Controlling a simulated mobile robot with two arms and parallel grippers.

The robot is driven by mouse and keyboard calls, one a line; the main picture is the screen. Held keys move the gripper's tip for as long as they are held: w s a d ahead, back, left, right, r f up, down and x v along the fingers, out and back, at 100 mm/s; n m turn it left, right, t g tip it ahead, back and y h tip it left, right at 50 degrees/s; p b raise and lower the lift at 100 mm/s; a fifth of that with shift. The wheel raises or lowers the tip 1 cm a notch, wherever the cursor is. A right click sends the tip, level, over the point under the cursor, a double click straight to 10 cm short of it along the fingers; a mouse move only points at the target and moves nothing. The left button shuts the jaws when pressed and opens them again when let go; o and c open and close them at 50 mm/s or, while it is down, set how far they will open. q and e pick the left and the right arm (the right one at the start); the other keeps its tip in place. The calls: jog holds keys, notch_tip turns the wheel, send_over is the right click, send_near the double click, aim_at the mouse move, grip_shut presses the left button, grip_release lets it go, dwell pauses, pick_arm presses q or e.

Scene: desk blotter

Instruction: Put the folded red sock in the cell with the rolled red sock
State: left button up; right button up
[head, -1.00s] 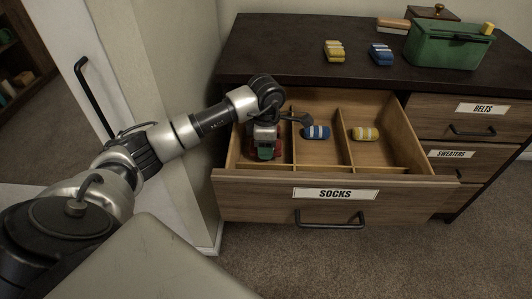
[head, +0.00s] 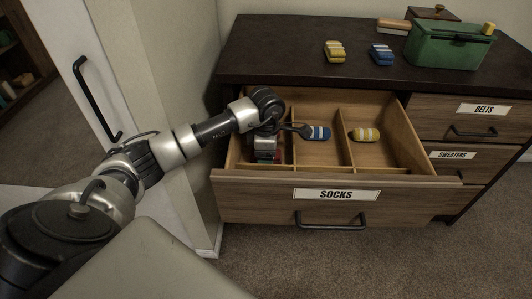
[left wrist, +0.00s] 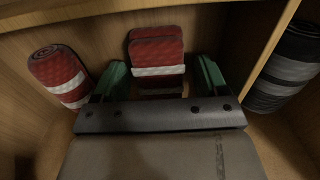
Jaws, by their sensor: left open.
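The folded red sock (left wrist: 157,52), with a white band, is in the left cell of the open SOCKS drawer (head: 335,180). The rolled red sock (left wrist: 60,75) is in the same cell, to its left in the left wrist view. My left gripper (left wrist: 161,76) is open, with one green finger on each side of the folded sock's near end. Whether the fingers touch it is unclear. In the head view the left gripper (head: 265,155) is down in the left cell and mostly hides both red socks. My right gripper is not in view.
A blue and white sock (head: 318,133) is in the middle cell and a yellow and white sock (head: 366,135) in the right cell. A yellow sock (head: 335,51), a blue sock (head: 381,55) and a green box (head: 445,47) stand on the dresser top.

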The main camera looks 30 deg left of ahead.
pick_arm(q)
notch_tip(320, 180, up, 5)
jog(key=shift+r+p, duration=0.2)
jog(key=shift+p, duration=0.55)
notch_tip(320, 180, up, 7)
jog(key=p, duration=0.1)
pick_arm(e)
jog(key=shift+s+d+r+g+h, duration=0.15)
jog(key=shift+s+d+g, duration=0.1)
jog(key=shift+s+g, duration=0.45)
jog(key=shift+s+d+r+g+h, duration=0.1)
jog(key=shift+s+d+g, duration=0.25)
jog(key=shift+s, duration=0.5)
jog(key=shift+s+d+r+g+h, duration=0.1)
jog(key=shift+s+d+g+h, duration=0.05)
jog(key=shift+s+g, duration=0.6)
